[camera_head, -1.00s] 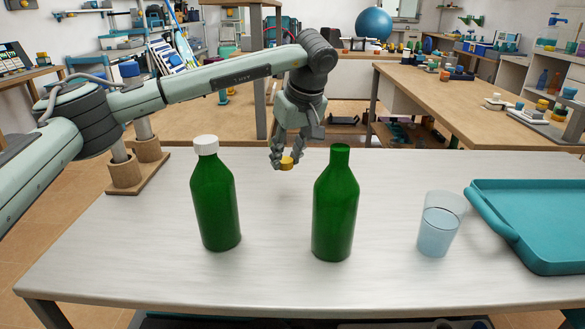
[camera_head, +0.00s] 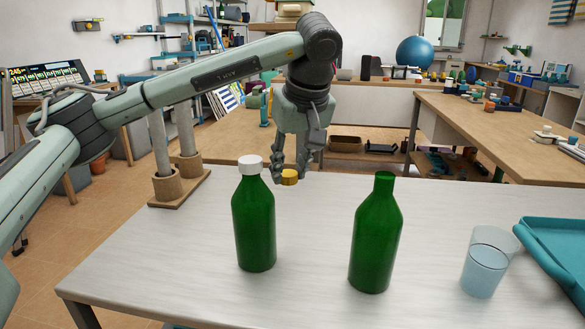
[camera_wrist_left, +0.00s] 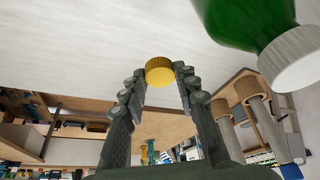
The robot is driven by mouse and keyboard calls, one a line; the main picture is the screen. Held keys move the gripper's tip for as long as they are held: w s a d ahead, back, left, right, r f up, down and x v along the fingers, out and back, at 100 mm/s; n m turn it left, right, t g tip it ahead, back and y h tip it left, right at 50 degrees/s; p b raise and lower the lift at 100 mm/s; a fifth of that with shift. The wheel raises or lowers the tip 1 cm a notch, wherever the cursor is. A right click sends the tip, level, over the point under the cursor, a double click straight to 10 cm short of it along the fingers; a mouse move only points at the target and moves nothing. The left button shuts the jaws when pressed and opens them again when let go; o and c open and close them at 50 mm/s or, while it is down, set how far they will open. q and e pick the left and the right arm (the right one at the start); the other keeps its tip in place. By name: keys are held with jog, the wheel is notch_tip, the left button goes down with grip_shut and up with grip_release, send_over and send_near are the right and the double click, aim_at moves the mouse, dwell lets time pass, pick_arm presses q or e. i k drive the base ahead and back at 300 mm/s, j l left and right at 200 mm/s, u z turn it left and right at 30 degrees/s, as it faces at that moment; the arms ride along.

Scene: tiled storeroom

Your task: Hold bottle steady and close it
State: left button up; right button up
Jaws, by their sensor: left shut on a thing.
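My left gripper (camera_head: 290,178) is shut on a small yellow cap (camera_head: 289,177) and holds it above the table, behind the bottles. In the left wrist view the cap (camera_wrist_left: 159,71) sits at the fingertips. An open green bottle (camera_head: 376,240) stands upright to the right, its neck bare. A second green bottle (camera_head: 254,225) with a white cap (camera_head: 250,165) stands upright to the left of the gripper. This capped bottle (camera_wrist_left: 240,18) also fills the upper right of the left wrist view. My right gripper is not in view.
A glass (camera_head: 485,262) with pale blue content stands right of the open bottle. A teal tray (camera_head: 550,235) lies at the table's right edge. The white table (camera_head: 200,300) is clear between the bottles. A wooden stand with two posts (camera_head: 180,188) is at the back left.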

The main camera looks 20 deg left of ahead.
aim_at(378, 222)
jog(key=k+l, duration=0.75)
jog(key=l, duration=0.15)
